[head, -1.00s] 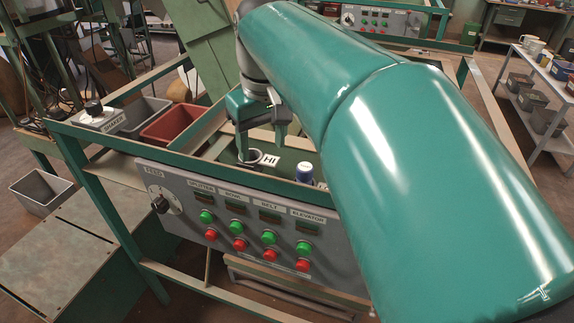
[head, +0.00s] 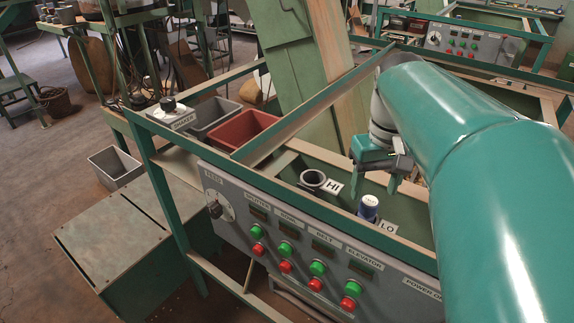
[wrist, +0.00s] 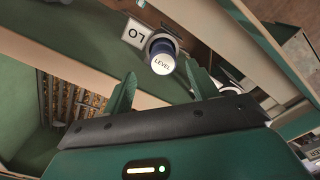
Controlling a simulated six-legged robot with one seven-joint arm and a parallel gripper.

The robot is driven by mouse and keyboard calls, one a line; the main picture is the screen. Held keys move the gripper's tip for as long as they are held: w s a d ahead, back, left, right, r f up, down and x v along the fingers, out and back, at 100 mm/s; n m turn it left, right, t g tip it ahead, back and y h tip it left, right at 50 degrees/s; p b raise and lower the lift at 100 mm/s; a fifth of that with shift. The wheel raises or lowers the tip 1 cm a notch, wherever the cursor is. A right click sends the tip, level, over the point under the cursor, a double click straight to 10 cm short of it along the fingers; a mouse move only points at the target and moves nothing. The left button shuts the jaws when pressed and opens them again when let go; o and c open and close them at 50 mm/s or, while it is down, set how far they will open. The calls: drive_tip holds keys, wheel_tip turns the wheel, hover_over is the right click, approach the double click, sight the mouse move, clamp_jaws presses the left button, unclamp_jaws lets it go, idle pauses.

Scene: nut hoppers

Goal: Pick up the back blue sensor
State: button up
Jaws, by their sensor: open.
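A blue sensor with a white cap (head: 368,205) stands in the holder beside the LO label. In the wrist view its cap reads LEVEL (wrist: 162,60), and the blue body shows around it. It is the only sensor I can make out clearly. The round HI holder (head: 313,180) to its left looks empty. My gripper (head: 375,186) is open and empty, pointing down just above and behind the sensor in the head view. In the wrist view the sensor shows just beyond and between the open fingertips (wrist: 158,74), apart from them.
The control panel (head: 300,240) with green and red buttons runs along the front, below the green frame rail. A slanted rail (head: 310,105) rises behind the holders. A red bin (head: 243,130) and grey bins sit at left. In the wrist view, a round pale part (wrist: 231,90) is partly hidden behind my gripper.

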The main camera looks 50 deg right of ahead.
sight(370, 201)
drive_tip(key=f, duration=0.4)
drive_tip(key=shift+a+f, duration=0.3)
drive_tip(key=shift+d+f, duration=0.1)
drive_tip(key=shift+f, duration=0.2)
drive_tip(key=c, duration=1.1)
